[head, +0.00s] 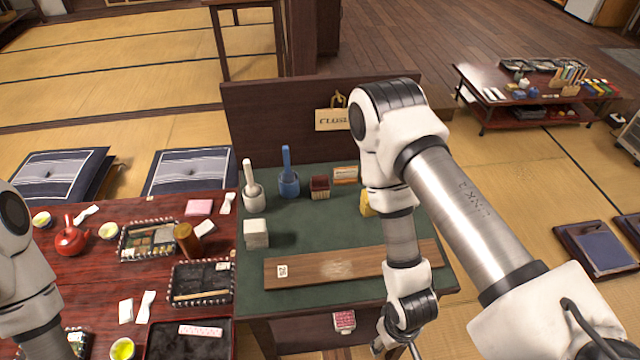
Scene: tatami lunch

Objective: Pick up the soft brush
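A small dark red block with pale bristle-like lower edge (319,187) stands on the green-topped table, towards the back. An orange-brown block with a pale band (345,175) lies just right of it, beside my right arm. Which of these is the soft brush I cannot tell for sure. My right arm crosses the table's right side, and its wrist hangs at the near edge, well in front of both blocks. Only a sliver of the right gripper (414,350) shows at the bottom edge, so its opening is unclear. My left arm is at the far left; its gripper is out of view.
My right arm partly hides a yellow block (366,206). A red lunch table (160,208) adjoins left.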

